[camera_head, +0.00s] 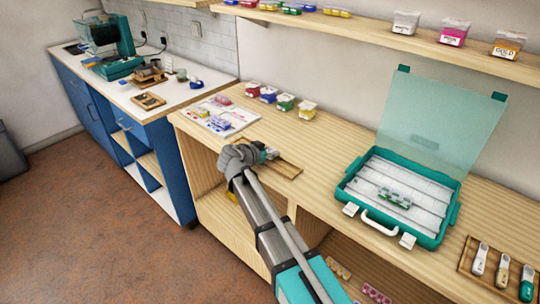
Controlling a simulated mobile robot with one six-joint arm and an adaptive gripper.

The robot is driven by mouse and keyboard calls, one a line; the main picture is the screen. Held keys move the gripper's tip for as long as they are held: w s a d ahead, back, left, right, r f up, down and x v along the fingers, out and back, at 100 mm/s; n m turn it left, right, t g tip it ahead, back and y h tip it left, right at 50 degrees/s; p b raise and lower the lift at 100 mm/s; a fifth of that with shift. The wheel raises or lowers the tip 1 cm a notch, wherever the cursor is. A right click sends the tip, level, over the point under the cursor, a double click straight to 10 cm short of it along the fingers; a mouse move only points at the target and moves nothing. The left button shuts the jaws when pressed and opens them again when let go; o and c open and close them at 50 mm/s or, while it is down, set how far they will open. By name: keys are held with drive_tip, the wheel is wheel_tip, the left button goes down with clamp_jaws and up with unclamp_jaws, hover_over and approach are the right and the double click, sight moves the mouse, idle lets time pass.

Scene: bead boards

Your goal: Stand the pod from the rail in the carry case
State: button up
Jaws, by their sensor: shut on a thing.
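The teal carry case (345,188) stands open on the wooden bench at the right, its clear green lid raised at the back. Its pale inside is split into rows, and a small group of green-and-clear pods (395,197) is in the middle; the rest looks empty. The wooden rail (289,170) lies on the bench left of the case. My gripper (265,153) is at the rail's left end, shut on a small pale pod (271,154). The pod is mostly hidden by the gripper, so I cannot tell whether it still touches the rail.
Several coloured boxes (285,102) stand along the wall behind a white sheet (218,118). A wooden tray of tools (498,268) lies right of the case. A shelf (400,38) with jars runs above. The bench between rail and case is clear.

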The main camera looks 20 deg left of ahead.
drive_tip(key=shift+f, duration=0.25)
drive_tip(key=o, duration=0.9)
drive_tip(key=shift+r, duration=0.1)
drive_tip(key=shift+d+r+p+v, duration=0.1)
drive_tip(key=shift+p+v, duration=0.8)
drive_tip(key=shift+v, duration=1.4)
drive_tip(key=shift+d+r+p+v, duration=0.15)
drive_tip(key=shift+p+v, duration=0.8)
drive_tip(key=shift+v, duration=1.35)
drive_tip(key=shift+d+p+v, duration=0.1)
drive_tip(key=shift+p+v, duration=0.8)
drive_tip(key=shift+v, duration=1.4)
